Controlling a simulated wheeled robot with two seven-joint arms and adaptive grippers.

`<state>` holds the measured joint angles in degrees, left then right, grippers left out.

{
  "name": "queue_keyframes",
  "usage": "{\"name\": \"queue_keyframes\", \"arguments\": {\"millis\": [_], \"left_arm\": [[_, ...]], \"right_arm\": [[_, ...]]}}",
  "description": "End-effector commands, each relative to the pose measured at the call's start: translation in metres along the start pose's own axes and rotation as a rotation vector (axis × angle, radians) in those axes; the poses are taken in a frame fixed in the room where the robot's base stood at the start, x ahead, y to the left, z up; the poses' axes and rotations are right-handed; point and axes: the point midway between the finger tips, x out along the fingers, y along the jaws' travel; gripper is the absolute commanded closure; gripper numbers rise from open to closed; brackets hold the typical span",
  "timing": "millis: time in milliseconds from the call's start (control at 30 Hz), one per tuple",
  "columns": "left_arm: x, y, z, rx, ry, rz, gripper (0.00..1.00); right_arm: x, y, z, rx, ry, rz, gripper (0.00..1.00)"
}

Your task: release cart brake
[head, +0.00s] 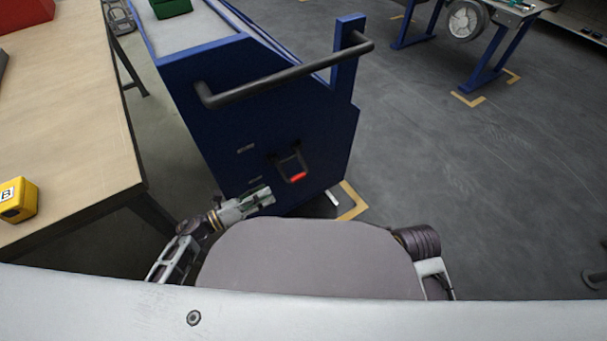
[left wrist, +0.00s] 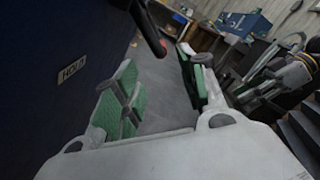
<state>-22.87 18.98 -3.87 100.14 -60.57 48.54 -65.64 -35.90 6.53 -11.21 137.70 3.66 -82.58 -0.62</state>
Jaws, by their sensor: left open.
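The blue cart (head: 200,110) stands in front of me with a dark push handle (head: 290,80) across its near end. The brake lever, a dark bracket with a red grip (head: 298,177), sits low on that end panel. The red grip (left wrist: 152,36) also shows at the top of the left wrist view, beyond the fingers. My left gripper (head: 268,196) is open and empty, below and left of the lever, apart from it. Its green-padded fingers (left wrist: 160,98) are spread in the left wrist view. My right gripper is not in view.
A plate reading HOLD (left wrist: 73,69) is on the cart panel. A wooden table (head: 75,110) with a yellow block (head: 18,202) stands at left. A green item (head: 172,8) is on the cart top. The floor (head: 450,190) at right is largely clear.

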Motion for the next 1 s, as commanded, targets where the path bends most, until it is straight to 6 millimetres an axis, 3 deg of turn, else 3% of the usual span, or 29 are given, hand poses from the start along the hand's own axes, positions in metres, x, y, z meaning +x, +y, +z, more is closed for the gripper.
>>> {"name": "queue_keyframes", "arguments": {"millis": [467,767,1000], "left_arm": [[0.007,0.0,-0.001,-0.001,0.0,-0.001,0.58],[0.038,0.0,0.0,-0.001,-0.002,-0.002,0.58],[0.068,0.0,0.0,-0.001,-0.002,-0.002,0.58]], "right_arm": [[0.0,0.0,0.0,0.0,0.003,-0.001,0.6],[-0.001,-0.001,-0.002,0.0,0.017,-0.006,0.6],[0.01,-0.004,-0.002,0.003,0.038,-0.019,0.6]]}}
